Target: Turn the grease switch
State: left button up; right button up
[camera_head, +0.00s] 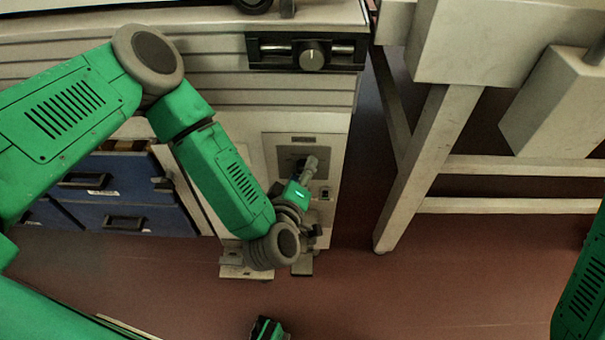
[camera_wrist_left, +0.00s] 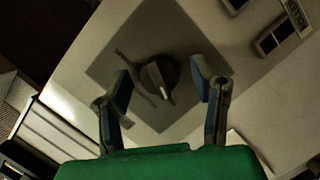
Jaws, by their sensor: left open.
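A dark rotary switch (camera_wrist_left: 158,76) with a pale pointer mark sits on a square grey plate (camera_wrist_left: 128,38) in the left wrist view. I cannot read a label that names it as the grease switch. In the head view the grey plate (camera_head: 285,153) is on the lower front of the pale machine, and the switch is largely hidden behind my left gripper (camera_head: 312,165). In the left wrist view my left gripper (camera_wrist_left: 160,82) is open, with one finger on each side of the switch and gaps visible between.
Small rocker switches (camera_wrist_left: 272,40) sit beside the plate. A black panel with a round knob (camera_head: 312,57) is higher on the machine. Blue drawers (camera_head: 125,205) stand to the left. A pale frame leg (camera_head: 430,165) stands to the right, with open red floor (camera_head: 420,290) in front.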

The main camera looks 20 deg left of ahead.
pick_arm(q)
jog(key=c, duration=1.1)
jog(key=shift+c, duration=0.2)
jog(key=shift+r+m+p, duration=0.1)
jog(key=shift+m+p, duration=0.3)
jog(key=shift+p, duration=0.35)
jog(key=m+p, duration=0.1)
jog(key=p, duration=0.1)
jog(key=m+g+y+p, duration=0.1)
jog(key=p, duration=0.1)
jog(key=shift+d+r+m+y+p, duration=0.1)
jog(key=shift+d+m+y+p, duration=0.05)
jog(key=shift+m+y+p, duration=0.2)
jog(key=shift+m+g+y+p, duration=0.25)
jog(key=shift+m+g+p, duration=0.05)
jog(key=shift+m+p, duration=0.6)
jog(key=shift+f+m+y+p, duration=0.2)
jog(key=shift+m+y+p, duration=0.2)
jog(key=shift+m+p, duration=0.2)
